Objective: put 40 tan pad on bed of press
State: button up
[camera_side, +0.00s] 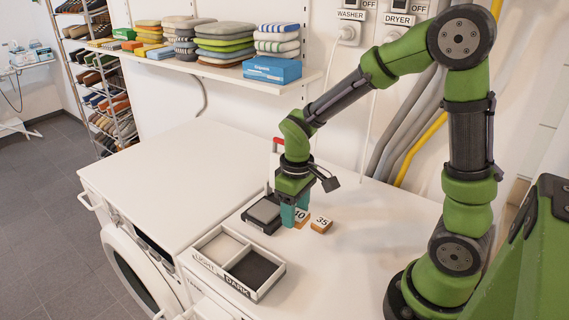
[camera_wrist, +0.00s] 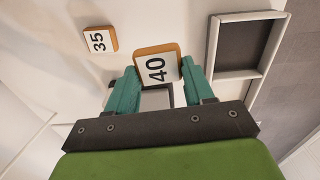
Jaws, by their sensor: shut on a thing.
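The tan pad marked 40 (camera_side: 301,215) has a white number face and orange-tan edges. It also shows large in the wrist view (camera_wrist: 157,66), between the teal fingers of my gripper (camera_side: 289,213), which is shut on it. It looks nearer the wrist camera than the 35 pad; its exact height above the top is hard to tell. The press has a dark base with a grey bed (camera_side: 264,210), just left of my gripper in the side view. A grey plate with a dark border (camera_wrist: 157,98) shows between the fingers in the wrist view, partly hidden.
A pad marked 35 (camera_side: 321,225) lies right of the 40 pad. A two-part tray labelled LIGHT and DARK (camera_side: 237,262) stands at the front. A shelf with stacked insoles and a blue box (camera_side: 272,69) hangs behind. The white top is clear at the right.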

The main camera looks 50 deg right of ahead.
jog(key=s+d, duration=0.2)
jog(key=s, duration=0.1)
send_over(263, 208)
jog(key=shift+s+f+m, duration=0.1)
jog(key=shift+f+m, duration=0.2)
jog(key=shift+f, duration=2)
jog(key=shift+f, duration=0.15)
jog(key=o, duration=1)
